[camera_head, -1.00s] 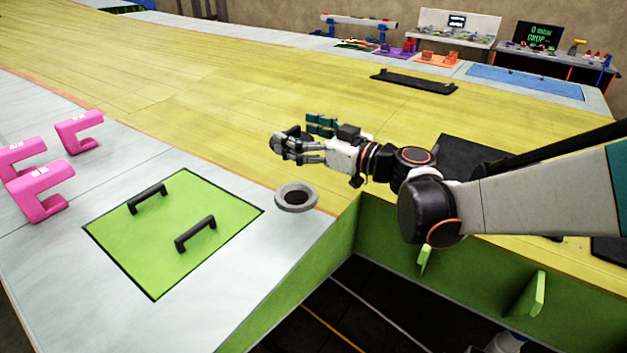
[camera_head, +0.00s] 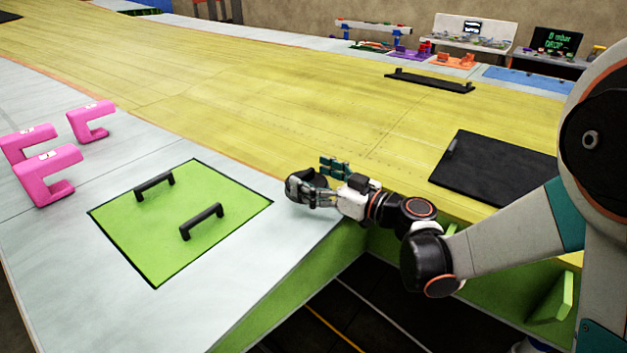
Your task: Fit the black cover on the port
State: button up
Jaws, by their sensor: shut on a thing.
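My gripper (camera_head: 312,192) is over the pale wing panel, just right of the green hatch. It is shut on the black cover (camera_head: 296,186), a small dark round piece at its fingertips. The grey ring-shaped port is hidden under the gripper and cover in this view. I cannot tell whether the cover touches the port, sits in it or is held just above it.
The green hatch (camera_head: 160,237) has two black handles. Several pink clamps (camera_head: 47,176) stand at the left. Black panels (camera_head: 490,170) lie on the yellow wing skin (camera_head: 230,100). An open gap with green ribs (camera_head: 553,298) lies below my arm.

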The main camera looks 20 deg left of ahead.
jog(key=o, duration=1.3)
jog(key=shift+o, duration=0.2)
jog(key=shift+d+r, duration=0.1)
jog(key=shift+d, duration=0.1)
jog(key=p+v, duration=0.2)
jog(key=v, duration=0.9)
jog(key=shift+s+d, duration=0.2)
jog(key=shift+d, duration=0.05)
